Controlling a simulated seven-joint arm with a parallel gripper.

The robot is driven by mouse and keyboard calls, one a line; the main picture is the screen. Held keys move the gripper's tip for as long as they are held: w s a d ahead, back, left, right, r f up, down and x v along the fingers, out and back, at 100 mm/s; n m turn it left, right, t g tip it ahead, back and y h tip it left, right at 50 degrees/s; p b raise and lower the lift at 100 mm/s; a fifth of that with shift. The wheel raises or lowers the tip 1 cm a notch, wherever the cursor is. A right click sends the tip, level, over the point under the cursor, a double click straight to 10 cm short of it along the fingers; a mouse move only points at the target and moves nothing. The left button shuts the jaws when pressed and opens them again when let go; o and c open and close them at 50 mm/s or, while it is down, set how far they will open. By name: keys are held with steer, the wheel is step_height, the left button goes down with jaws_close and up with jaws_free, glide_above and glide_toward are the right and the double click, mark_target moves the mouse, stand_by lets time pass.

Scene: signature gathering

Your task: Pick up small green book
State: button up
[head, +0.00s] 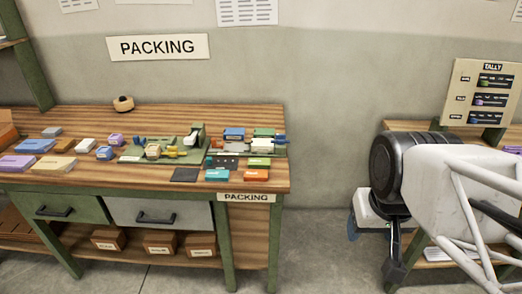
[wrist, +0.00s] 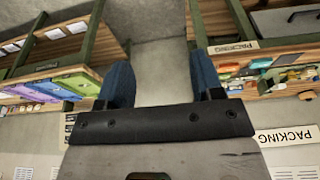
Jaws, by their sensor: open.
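Several small, flat, book-like pieces lie on the packing table. A bright green one (head: 258,163) is near the table's right end, beside an orange one (head: 256,175). A darker green piece (head: 264,133) lies behind it; I cannot tell which is the small green book. My gripper (wrist: 162,75) shows two blue fingers spread apart, open and empty. It hangs right of the packing table, away from these pieces.
The packing table (head: 95,177) stands left against the wall, crowded with small pieces, with cardboard boxes (head: 158,244) on its lower shelf. Another table (head: 408,126) with a tally board (head: 483,95) stands at right, partly behind my arm. Bare floor (head: 312,245) lies between the tables.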

steer(key=shift+w, duration=0.1)
steer(key=m+g+y, duration=0.2)
steer(key=m+g, duration=0.1)
steer(key=m, duration=1.5)
glide_above(260, 161)
steer(key=d, duration=0.1)
steer(key=f, duration=1.5)
steer(key=shift+d, duration=0.2)
steer(key=shift+a+f, duration=0.15)
steer(key=shift+f, duration=0.1)
steer(key=shift+a+f, duration=0.2)
steer(key=shift+f, duration=1)
